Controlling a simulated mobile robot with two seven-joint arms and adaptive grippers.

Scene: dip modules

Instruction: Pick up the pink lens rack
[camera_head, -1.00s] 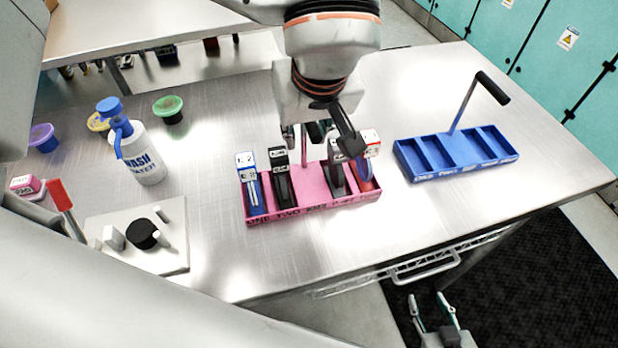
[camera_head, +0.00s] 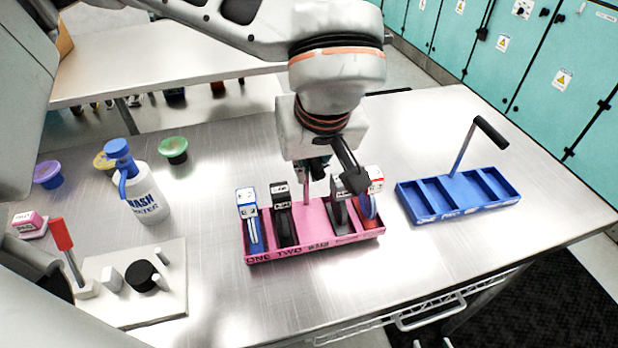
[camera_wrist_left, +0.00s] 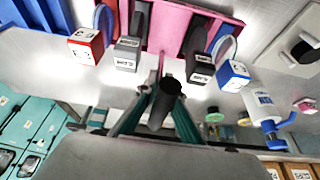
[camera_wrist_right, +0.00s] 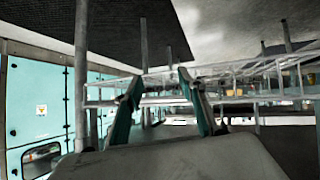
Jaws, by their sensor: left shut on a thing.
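The pink lens rack (camera_head: 318,246) is upright at the middle of the steel table, with blue, black, grey and red-blue labelled modules in its slots. Its pink post rises from the middle. In the left wrist view the pink rack (camera_wrist_left: 180,28) shows beyond the fingers. My left gripper (camera_head: 316,168) is above the rack, shut on its dark handle (camera_wrist_left: 166,95). The arm hides part of the handle in the head view. I cannot tell whether the rack's base is clear of the table. My right gripper (camera_wrist_right: 163,92) is open and empty, low by the table's front.
A blue rack (camera_head: 458,196) with a black-gripped handle stands to the right, with a small gap. On the left are a wash bottle (camera_head: 145,198), several small tubs, and a grey plate (camera_head: 172,297) with a red-handled part. Table around the pink rack's front is bare.

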